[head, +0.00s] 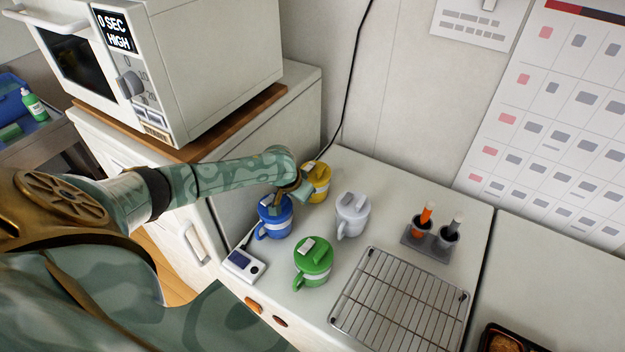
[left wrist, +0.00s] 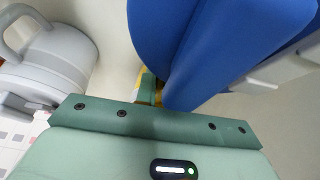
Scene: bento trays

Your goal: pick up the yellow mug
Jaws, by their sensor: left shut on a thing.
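The yellow mug (head: 320,180) stands at the back of the counter, by the wall. My left gripper (head: 303,190) reaches it from the left and is shut on it, at its near left side. The arm and hand cover part of the mug. In the left wrist view only thin yellow strips of the mug (left wrist: 138,86) show beside a green finger (left wrist: 148,90). The blue mug (head: 273,222) stands just in front of the gripper. It fills much of the left wrist view (left wrist: 210,45) and hides most of the grasp. My right gripper is not in view.
A white mug (head: 352,215) stands right of the gripper and a green mug (head: 312,262) in front. A small scale-like device (head: 244,265) lies front left. A wire rack (head: 400,305) and a grey holder (head: 428,245) are at right. A microwave (head: 210,60) stands back left.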

